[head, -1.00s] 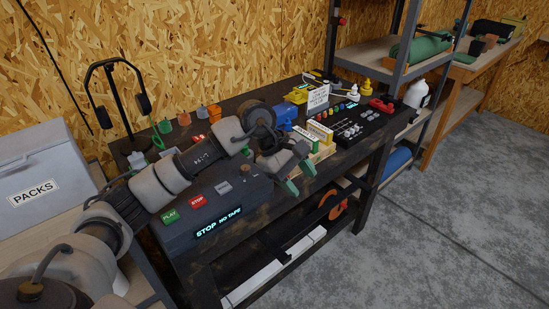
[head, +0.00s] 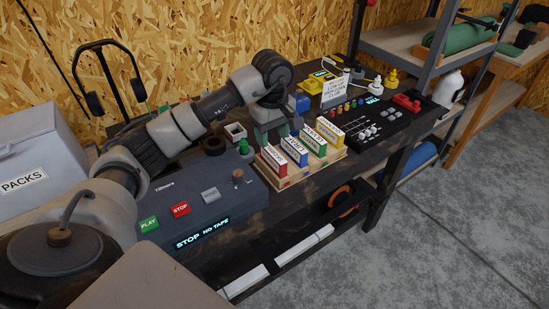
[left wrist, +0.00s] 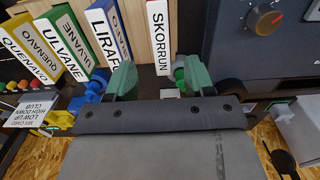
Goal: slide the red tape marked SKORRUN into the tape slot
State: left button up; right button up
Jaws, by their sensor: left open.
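The red tape marked SKORRUN (left wrist: 158,35) stands upright in a light wooden rack (head: 312,170); it is the left tape in the head view (head: 272,166). Blue (head: 295,152), green (head: 314,142) and yellow (head: 330,131) tapes stand beside it. My left gripper (head: 273,133) is open and empty behind the rack. In the left wrist view its green fingers (left wrist: 157,80) are spread, with the red tape's near end in line with the gap; I cannot tell whether they touch it. The grey-blue tape player (head: 205,192) reads "STOP NO TAPE". I cannot make out its slot.
A black control panel (head: 375,122) is right of the rack. Headphones hang on a stand (head: 110,90) behind the player.

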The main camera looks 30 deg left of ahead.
aim_at(273, 151)
pick_arm(q)
jog(key=shift+f, duration=0.7)
jog(key=f+p, duration=0.1)
jog(key=f, duration=0.1)
jog(key=f+p, duration=0.1)
jog(key=f, duration=0.1)
jog(key=shift+s+d, duration=0.15)
jog(key=shift+s, duration=0.05)
jog(key=shift+f, duration=0.55)
pick_arm(e)
jog(key=shift+w+a+r, duration=0.1)
jog(key=shift+w+r, duration=0.05)
jog(key=shift+r, duration=0.4)
jog(key=shift+w+a+r, duration=0.1)
jog(key=shift+w+r, duration=0.05)
jog(key=shift+r, duration=0.4)
pick_arm(q)
jog(key=shift+c, duration=0.9)
grip_shut()
pick_arm(e)
jog(key=shift+s, duration=0.2)
pick_arm(q)
jog(key=shift+r, duration=0.1)
